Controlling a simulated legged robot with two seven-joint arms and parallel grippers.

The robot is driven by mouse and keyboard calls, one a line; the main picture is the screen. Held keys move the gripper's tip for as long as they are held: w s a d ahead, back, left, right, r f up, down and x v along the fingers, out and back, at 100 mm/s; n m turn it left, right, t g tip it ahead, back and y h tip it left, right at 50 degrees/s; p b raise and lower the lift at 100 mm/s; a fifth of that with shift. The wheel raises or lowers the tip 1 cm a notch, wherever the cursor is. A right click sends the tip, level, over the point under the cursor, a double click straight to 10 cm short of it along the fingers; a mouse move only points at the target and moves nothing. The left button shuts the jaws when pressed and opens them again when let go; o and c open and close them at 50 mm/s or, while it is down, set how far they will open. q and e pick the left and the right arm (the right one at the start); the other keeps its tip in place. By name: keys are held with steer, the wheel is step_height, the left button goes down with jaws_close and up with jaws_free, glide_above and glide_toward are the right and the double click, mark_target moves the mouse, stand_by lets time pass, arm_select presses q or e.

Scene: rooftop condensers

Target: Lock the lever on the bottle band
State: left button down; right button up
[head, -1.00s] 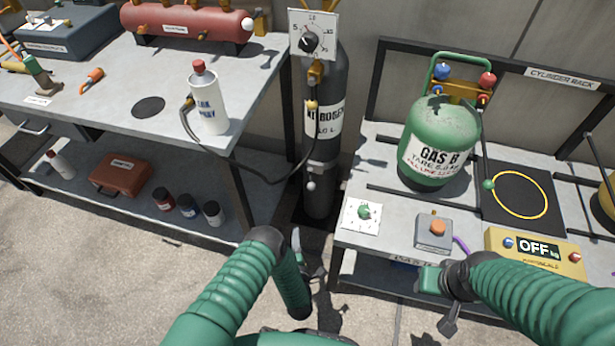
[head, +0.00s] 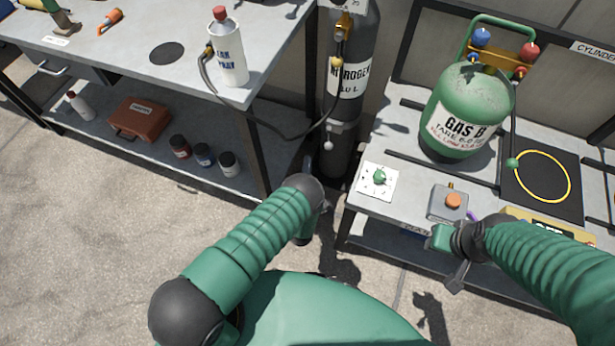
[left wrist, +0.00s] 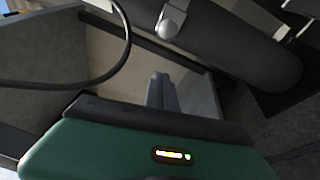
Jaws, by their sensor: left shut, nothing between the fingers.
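The dark nitrogen bottle (head: 341,150) stands upright between the two benches, and it also shows in the left wrist view (left wrist: 235,55). A band (head: 343,127) goes round it below the label. The lever's pale round knob (head: 328,145) hangs at the bottle's front left and shows close up in the left wrist view (left wrist: 170,26). My left gripper (head: 309,163) is shut and empty, just left of the bottle and below the knob, mostly hidden by my arm. Its fingers (left wrist: 158,90) point toward the bottle, apart from the knob. My right gripper (head: 456,281) is at the right bench's front edge.
The left bench's leg (head: 256,150) is close on the left. The green gas cylinder (head: 465,110) stands on the right bench (head: 410,185).

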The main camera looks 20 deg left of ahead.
mark_target(329, 140)
arm_select(q)
steer(key=w+d, duration=0.1)
steer(key=w+d+b, duration=0.1)
steer(key=w, duration=0.1)
steer(key=w+r, duration=0.1)
steer(key=shift+w+d+b, duration=0.2)
steer(key=shift+d+b, duration=0.2)
steer(key=shift+d+n+g+y+b, duration=0.4)
steer(key=shift+d+n+y+b, duration=0.3)
steer(key=shift+y, duration=0.4)
